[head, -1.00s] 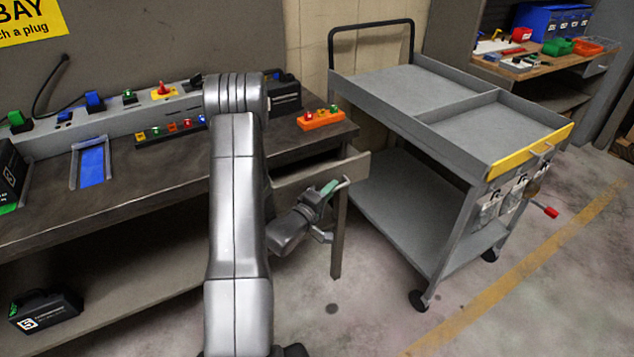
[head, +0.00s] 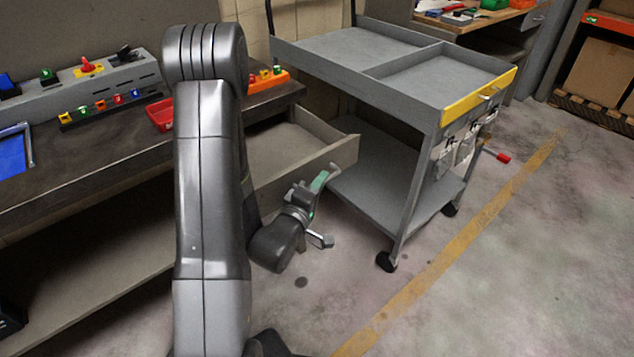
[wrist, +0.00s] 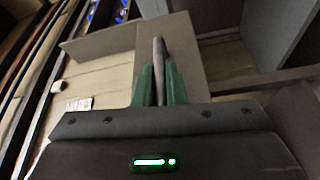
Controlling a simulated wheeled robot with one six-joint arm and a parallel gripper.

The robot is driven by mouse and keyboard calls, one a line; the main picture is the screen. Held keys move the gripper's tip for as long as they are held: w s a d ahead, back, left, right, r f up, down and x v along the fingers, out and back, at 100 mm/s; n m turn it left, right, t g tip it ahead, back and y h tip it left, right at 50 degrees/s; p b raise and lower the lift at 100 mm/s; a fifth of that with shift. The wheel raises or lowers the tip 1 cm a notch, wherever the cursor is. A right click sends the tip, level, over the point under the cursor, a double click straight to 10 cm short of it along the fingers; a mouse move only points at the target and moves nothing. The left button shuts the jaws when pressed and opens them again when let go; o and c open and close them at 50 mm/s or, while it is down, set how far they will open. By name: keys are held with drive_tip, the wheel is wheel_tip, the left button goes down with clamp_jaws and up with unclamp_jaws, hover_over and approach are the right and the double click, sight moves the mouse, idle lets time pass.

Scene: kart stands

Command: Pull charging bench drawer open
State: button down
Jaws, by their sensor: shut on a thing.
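The charging bench drawer (head: 290,165) stands out from under the bench top in the head view, with its inside showing. Its front panel also shows in the wrist view (wrist: 198,40). My gripper (head: 322,181) is at the drawer front. In the wrist view its green fingers (wrist: 159,84) are shut on the grey bar of the drawer handle (wrist: 159,58). My arm hides part of the drawer's left side and of the bench (head: 90,165).
A grey cart (head: 405,95) with a yellow front strip stands just right of the drawer. An orange block (head: 268,80) and a red tray (head: 160,114) sit on the bench. Open floor (head: 450,300) lies in front, right of my arm.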

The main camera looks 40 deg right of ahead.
drive_tip(key=c, duration=1.5)
unclamp_jaws()
drive_tip(key=shift+b+v, duration=1.6)
drive_tip(key=shift+v, duration=5.3)
drive_tip(key=shift+w, duration=0.15)
drive_tip(key=p+x, duration=0.3)
drive_tip(key=x, duration=1)
drive_tip(key=shift+w+d, duration=0.1)
drive_tip(key=shift+d, duration=0.3)
